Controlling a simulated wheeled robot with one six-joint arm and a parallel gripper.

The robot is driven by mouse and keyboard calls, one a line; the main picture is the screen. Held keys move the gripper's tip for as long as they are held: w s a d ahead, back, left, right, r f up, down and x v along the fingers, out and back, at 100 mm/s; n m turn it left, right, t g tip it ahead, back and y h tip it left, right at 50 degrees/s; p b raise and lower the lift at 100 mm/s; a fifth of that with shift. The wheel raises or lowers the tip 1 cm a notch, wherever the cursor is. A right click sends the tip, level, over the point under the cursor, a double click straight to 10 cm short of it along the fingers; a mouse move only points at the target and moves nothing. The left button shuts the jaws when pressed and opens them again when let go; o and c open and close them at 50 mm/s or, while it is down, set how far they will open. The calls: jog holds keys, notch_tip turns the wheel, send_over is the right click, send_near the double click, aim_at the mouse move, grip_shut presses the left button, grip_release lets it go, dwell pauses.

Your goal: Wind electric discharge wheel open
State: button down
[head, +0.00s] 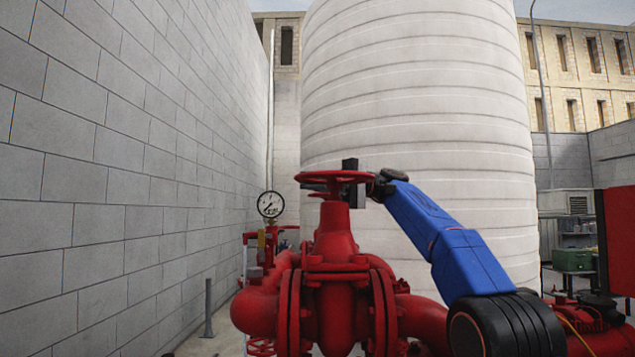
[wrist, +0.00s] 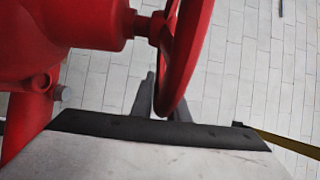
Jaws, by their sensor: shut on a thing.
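The red discharge handwheel (head: 335,176) sits flat on top of the red gate valve (head: 336,235) in the head view. My gripper (head: 350,178) is at the wheel's rim, reached from the right by my blue arm. In the wrist view the wheel's rim (wrist: 184,60) runs down between the two dark fingers of my gripper (wrist: 160,100), which are shut on it. The wheel's hub and the red valve neck (wrist: 95,28) show at the upper left there. The fingertips are partly hidden by the rim.
A round pressure gauge (head: 270,204) stands on red piping left of the valve. A grey block wall (head: 120,170) lines the left side, and a large white tank (head: 420,100) stands behind. A red cabinet (head: 617,240) and a green box (head: 572,260) are at the right.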

jog(key=shift+s+a+f+n+g+h, duration=0.15)
jog(key=shift+a+n+g+h, duration=0.15)
jog(key=shift+n+g+h, duration=0.15)
jog(key=shift+s+g, duration=0.15)
jog(key=shift+g, duration=0.1)
jog(key=c, duration=1.7)
grip_release()
jog(key=shift+a, duration=0.15)
jog(key=shift+c, duration=0.2)
jog(key=shift+d, duration=0.25)
